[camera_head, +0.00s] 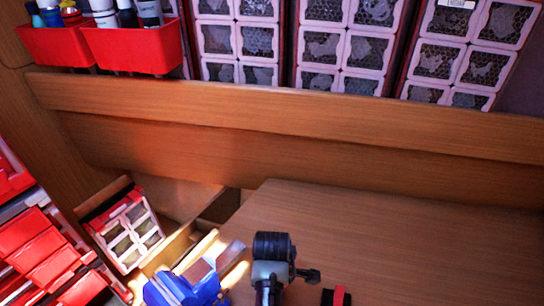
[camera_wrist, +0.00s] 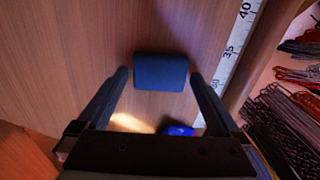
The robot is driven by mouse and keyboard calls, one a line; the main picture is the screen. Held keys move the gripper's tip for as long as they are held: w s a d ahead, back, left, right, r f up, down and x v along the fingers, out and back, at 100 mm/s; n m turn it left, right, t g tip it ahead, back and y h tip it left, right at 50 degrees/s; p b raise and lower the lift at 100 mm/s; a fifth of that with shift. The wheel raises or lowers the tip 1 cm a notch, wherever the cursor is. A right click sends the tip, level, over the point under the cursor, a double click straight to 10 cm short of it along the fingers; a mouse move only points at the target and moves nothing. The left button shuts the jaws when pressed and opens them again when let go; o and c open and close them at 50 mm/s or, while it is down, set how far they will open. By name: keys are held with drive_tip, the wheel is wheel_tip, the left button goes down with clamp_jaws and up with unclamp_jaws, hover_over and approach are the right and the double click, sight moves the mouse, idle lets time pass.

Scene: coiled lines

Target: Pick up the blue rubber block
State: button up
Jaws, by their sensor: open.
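A dark blue block (camera_wrist: 161,70) with rounded edges lies on the wooden surface in the wrist view. My gripper (camera_wrist: 159,79) is open, with one finger on each side of the block in the picture. A narrow gap shows on both sides, and the fingers do not appear to touch it. I cannot tell how far the tips are above the surface. I cannot make out this block or my gripper's fingers for sure in the head view.
A brighter blue object (camera_wrist: 180,130) lies near the right finger. A ruler strip (camera_wrist: 236,45) runs along the wooden edge, with bundled lines (camera_wrist: 285,120) beyond. The head view shows a wooden worktop (camera_head: 400,245), red drawers (camera_head: 45,250) and red bins (camera_head: 135,48).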

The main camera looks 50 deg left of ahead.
drive_tip(key=shift+f, duration=0.5)
drive_tip(key=c, duration=1.1)
